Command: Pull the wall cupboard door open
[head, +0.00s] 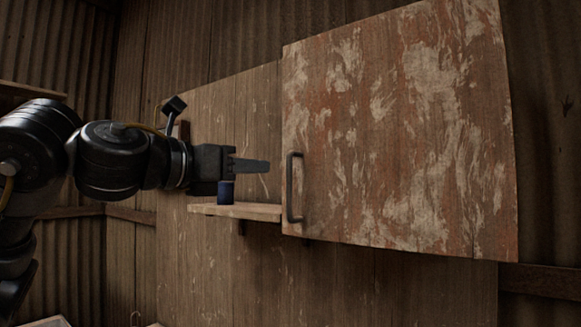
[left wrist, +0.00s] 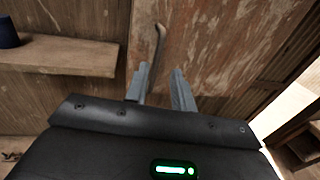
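The wall cupboard door (head: 400,130) is a wooden panel with worn red-brown and pale paint; it looks shut in the head view. Its dark upright bar handle (head: 292,187) is at the door's left edge. In the left wrist view the handle (left wrist: 158,45) rises ahead of the fingers, its lower part closer to the left finger. My left gripper (head: 262,166) points right at the handle, with a small gap seen in the head view. Its two fingers (left wrist: 160,82) are apart, with nothing held. My right gripper is in neither view.
A small wooden shelf (head: 250,211) is below my left gripper, left of the door. A dark blue cup (head: 226,193) stands on it, close under the gripper; the cup also shows in the left wrist view (left wrist: 8,34). Corrugated walls surround the place.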

